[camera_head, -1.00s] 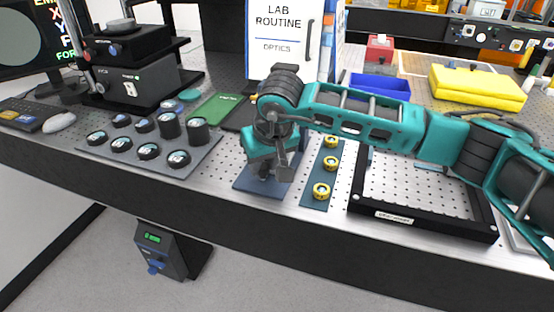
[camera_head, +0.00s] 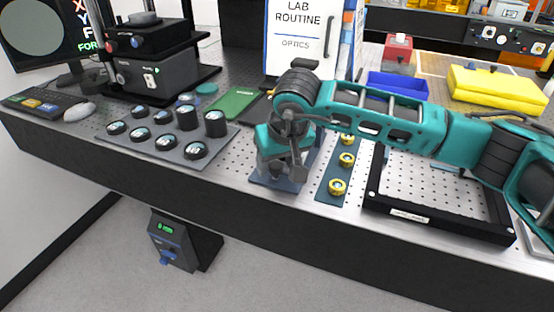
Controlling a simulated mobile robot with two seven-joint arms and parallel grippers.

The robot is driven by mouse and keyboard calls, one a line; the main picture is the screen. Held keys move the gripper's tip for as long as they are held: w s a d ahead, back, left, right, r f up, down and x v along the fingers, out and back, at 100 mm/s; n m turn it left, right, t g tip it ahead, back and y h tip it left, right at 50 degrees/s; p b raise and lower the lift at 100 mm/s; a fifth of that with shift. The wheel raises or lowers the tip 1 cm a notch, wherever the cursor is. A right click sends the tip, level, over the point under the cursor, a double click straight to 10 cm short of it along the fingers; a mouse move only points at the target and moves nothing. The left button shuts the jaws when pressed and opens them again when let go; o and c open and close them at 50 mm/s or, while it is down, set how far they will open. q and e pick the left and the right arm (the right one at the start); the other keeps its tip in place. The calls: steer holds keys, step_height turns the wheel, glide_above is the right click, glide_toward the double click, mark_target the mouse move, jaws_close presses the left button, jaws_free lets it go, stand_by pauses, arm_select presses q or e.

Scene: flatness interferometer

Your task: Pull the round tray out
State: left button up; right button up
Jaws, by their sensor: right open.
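I cannot clearly make out a round tray in this view. The black interferometer (camera_head: 158,74), with a knob on top and a small white switch on its front, stands at the back left of the bench. My right gripper (camera_head: 284,172) hangs down over a small blue mat (camera_head: 265,182), well to the right of the interferometer. It is open, and I see nothing held in it; its fingers are partly hidden by the wrist. My left gripper is not in view.
A grey plate (camera_head: 160,146) with several dark cylinders lies in front of the interferometer. A green pad (camera_head: 232,103), a blue strip with gold rings (camera_head: 330,198) and a black frame (camera_head: 400,213) are also on the bench.

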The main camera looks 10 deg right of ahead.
steer(key=a+v, duration=0.1)
steer(key=v, duration=1.2)
steer(key=shift+d, duration=0.5)
steer(key=shift+w, duration=0.1)
